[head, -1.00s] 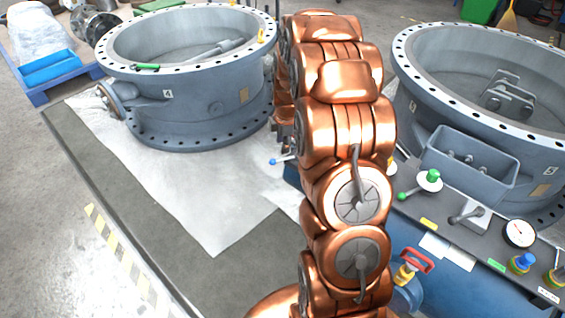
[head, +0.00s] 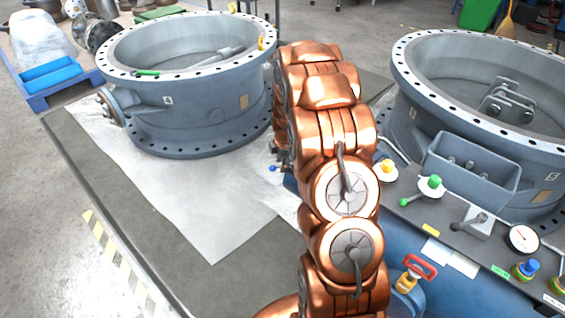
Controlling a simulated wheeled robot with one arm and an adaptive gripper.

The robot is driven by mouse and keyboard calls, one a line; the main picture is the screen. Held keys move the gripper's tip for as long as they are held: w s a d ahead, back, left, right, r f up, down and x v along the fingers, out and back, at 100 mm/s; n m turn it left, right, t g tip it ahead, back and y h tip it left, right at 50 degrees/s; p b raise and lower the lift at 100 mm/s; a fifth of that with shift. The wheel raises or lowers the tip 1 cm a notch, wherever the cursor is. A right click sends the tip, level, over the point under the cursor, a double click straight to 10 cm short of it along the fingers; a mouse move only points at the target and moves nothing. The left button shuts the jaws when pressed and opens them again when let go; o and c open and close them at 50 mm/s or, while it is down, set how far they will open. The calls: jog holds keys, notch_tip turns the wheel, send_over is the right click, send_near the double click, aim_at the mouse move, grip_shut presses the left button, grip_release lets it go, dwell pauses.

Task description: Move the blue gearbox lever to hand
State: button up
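A small lever with a blue ball end (head: 272,168) shows at the left edge of my copper arm, above the white sheet. Its ball points left, and the rest of the lever is mostly hidden behind the arm. A little of my gripper (head: 279,150) shows as dark and copper parts just above the blue ball. The fingers are mostly hidden behind my arm. I cannot tell whether they are open or touch the lever.
A large grey valve body (head: 200,110) stands at left on a white sheet (head: 185,195). Another valve body (head: 480,100) stands at right. The blue panel at right carries a green-ended lever (head: 404,202), a yellow knob (head: 387,164), a gauge (head: 523,238) and a red handle (head: 420,266).

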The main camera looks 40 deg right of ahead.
grip_shut()
dwell(0.6)
